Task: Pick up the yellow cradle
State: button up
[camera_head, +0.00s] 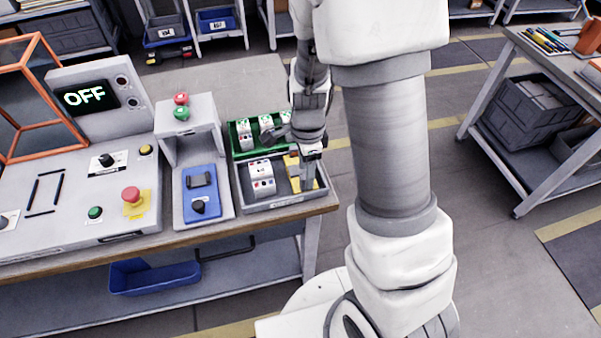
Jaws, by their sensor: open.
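The yellow cradle (291,162) lies in the right part of a grey tray (274,204) near the workbench's right end. Only part of it shows, because my gripper covers much of it. My gripper (308,182) points down over the cradle at the tray's right side. Its jaws are open. I cannot tell whether the fingers touch the cradle or are on both sides of it.
A white block (262,178) with coloured marks sits in the tray left of the cradle. Behind it is a green bin (236,128) with several white blocks. A blue panel (201,192) and a control console (80,190) are to the left. Open floor is to the right.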

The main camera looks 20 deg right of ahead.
aim_at(297, 177)
notch_tip(297, 177, down, 3)
jog(key=shift+r, duration=0.1)
grip_shut()
dwell(0.4)
